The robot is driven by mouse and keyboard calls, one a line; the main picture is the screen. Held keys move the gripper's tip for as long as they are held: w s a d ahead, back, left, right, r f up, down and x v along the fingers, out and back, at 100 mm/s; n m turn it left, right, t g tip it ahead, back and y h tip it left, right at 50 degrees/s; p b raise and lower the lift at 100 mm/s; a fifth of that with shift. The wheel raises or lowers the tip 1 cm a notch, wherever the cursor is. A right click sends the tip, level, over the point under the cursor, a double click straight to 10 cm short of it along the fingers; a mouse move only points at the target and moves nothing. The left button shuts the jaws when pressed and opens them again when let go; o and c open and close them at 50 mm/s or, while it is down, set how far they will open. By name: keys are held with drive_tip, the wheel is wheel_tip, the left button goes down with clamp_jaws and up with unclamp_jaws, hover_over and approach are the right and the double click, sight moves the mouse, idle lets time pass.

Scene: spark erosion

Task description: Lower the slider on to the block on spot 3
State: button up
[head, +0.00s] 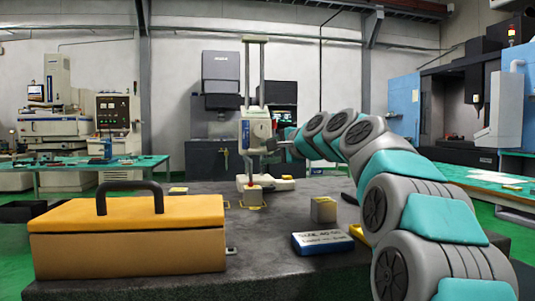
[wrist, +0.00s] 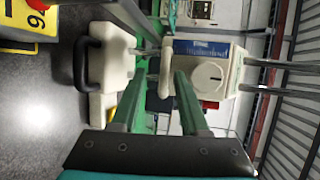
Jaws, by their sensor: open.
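The slider (head: 257,129) is a white and blue body on two upright columns above a white base (head: 283,184). A block (head: 252,196) stands on a yellow-marked spot below it; whether this is spot 3 cannot be read. A red tip shows just above that block, and I cannot tell if they touch. In the wrist view the slider (wrist: 215,76) lies sideways, with a pale curved handle (wrist: 166,68) on its near side. My gripper (wrist: 160,78) is open, its fingers on either side of this handle. In the head view my gripper (head: 279,147) is small beside the slider.
A yellow case (head: 130,240) with a black handle fills the front left. A second block (head: 323,210) and a blue and white box (head: 322,243) sit at the right, near my arm. A small yellow-topped block (head: 178,191) stands behind the case.

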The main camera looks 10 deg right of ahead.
drive_tip(key=v, duration=0.7)
drive_tip(key=shift+s, duration=0.25)
drive_tip(key=shift+d, duration=0.15)
